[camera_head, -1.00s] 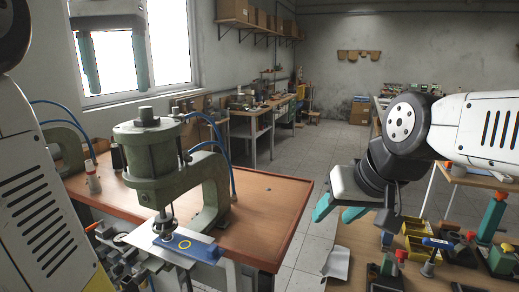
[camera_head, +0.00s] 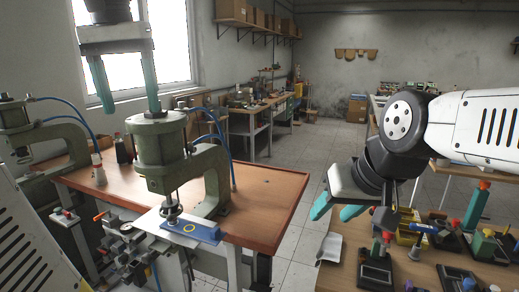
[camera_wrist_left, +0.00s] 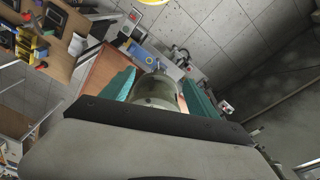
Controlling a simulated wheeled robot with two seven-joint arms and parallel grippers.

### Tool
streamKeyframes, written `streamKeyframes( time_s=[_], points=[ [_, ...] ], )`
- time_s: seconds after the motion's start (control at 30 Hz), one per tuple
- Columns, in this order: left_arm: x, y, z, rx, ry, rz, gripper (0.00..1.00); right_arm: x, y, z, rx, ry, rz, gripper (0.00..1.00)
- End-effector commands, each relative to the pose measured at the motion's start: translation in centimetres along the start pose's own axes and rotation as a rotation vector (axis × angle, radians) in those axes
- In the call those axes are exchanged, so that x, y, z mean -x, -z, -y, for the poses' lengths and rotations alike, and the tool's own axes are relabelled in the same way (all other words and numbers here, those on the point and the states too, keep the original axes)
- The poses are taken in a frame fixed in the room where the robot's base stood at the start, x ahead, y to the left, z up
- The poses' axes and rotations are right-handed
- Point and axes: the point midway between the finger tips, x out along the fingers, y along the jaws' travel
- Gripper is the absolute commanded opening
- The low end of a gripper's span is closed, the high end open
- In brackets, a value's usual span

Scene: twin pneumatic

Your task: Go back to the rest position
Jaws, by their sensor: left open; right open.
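My left gripper (camera_head: 126,88) hangs high at the upper left of the head view, its teal fingers spread wide and empty. It appears in front of the window and above the nearer green press (camera_head: 160,152). In the left wrist view its two fingers (camera_wrist_left: 151,92) are apart, with the press seen between and beyond them. My right gripper (camera_head: 335,205) is at the right of the head view, open and empty, with its teal fingers pointing down-left above the edge of the right table.
A blue plate (camera_head: 192,230) with a yellow ring lies under the press. A second green press (camera_head: 45,140) stands at the left. The brown table (camera_head: 262,200) is mostly bare at its right. The right table (camera_head: 345,262) holds several parts and trays. Open floor lies between.

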Motion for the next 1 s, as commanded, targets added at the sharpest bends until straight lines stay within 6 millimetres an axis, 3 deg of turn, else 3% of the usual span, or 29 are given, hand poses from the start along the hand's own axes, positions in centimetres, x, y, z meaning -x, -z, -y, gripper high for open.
streamKeyframes(
  time_s=[0.27, 0.5, 0.6, 0.77, 1.0],
  points=[
    [-5.8, -1.7, -2.8, -0.057, -0.047, -0.131, 0.69, 0.0, 0.0, 0.0, 0.000, 0.000, 0.000, 0.48],
    [-14.5, -5.3, -6.8, -0.101, -0.129, -0.313, 0.69, 0.0, 0.0, 0.0, 0.000, 0.000, 0.000, 0.48],
    [-17.4, -6.7, -7.9, -0.107, -0.156, -0.370, 0.69, 0.0, 0.0, 0.0, 0.000, 0.000, 0.000, 0.48],
    [-19.9, -7.9, -8.8, -0.108, -0.179, -0.420, 0.69, 0.0, 0.0, 0.0, 0.000, 0.000, 0.000, 0.48],
    [-20.4, -8.1, -8.9, -0.107, -0.184, -0.431, 0.69, 0.0, 0.0, 0.0, 0.000, 0.000, 0.000, 0.48]
  ],
)
